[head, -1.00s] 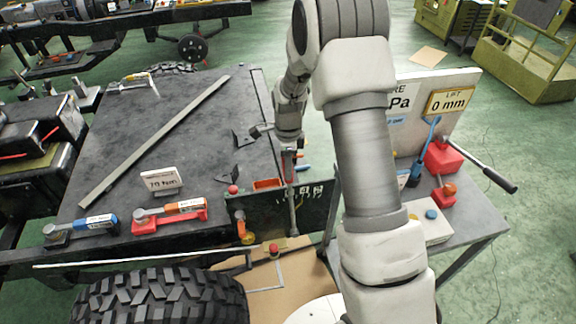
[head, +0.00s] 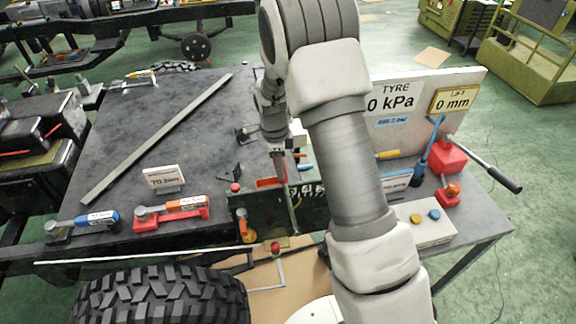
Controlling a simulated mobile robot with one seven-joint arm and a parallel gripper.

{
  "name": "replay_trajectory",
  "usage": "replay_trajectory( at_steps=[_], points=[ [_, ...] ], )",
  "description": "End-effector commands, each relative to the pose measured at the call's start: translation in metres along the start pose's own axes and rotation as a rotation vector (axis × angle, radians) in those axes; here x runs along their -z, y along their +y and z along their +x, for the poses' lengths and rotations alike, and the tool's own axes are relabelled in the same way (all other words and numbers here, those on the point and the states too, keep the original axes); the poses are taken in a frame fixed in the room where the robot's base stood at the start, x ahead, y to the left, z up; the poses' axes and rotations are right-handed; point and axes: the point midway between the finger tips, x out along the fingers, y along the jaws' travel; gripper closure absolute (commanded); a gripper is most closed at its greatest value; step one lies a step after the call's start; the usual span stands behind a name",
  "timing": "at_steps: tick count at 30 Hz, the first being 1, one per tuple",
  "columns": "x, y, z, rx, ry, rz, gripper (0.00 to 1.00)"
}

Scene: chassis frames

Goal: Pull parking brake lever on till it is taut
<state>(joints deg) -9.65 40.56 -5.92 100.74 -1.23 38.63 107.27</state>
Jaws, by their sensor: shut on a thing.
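The parking brake lever (head: 294,212) appears to be the thin grey metal rod standing near the table-like chassis deck's front right corner. My gripper (head: 284,158) is at its upper end and is shut on it. The lever's grip is mostly hidden by the gripper and wrist. The rod stands nearly upright, leaning slightly. Its foot is at the dark panel with white lettering, close to a red knob (head: 275,248).
The chassis deck (head: 150,110) carries a long grey bar and orange- and blue-handled tools (head: 180,205). A tyre (head: 160,295) is in front. To the right, a bench (head: 480,225) holds a sign board, a red jack and a button box. My arm hides part of the bench.

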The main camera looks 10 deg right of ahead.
Motion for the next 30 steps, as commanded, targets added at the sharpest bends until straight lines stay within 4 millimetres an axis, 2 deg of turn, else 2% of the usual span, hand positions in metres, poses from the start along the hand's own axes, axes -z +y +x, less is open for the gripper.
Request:
replay_trajectory(
  at_steps=[4, 15, 16, 20, 21, 30],
  points=[
    [-0.0101, 0.0025, 0.0011, 0.005, 0.021, -0.003, 1.0],
    [-0.0122, 0.0028, 0.0003, 0.008, 0.024, 0.0, 1.0],
    [-0.0122, 0.0028, 0.0002, 0.008, 0.024, 0.0, 0.59],
    [-0.0119, 0.0027, 0.0002, 0.008, 0.025, 0.0, 0.36],
    [-0.0118, 0.0027, 0.0002, 0.008, 0.025, 0.0, 0.33],
    [-0.0113, 0.0023, -0.0014, 0.009, 0.025, 0.0, 0.33]
  ],
)
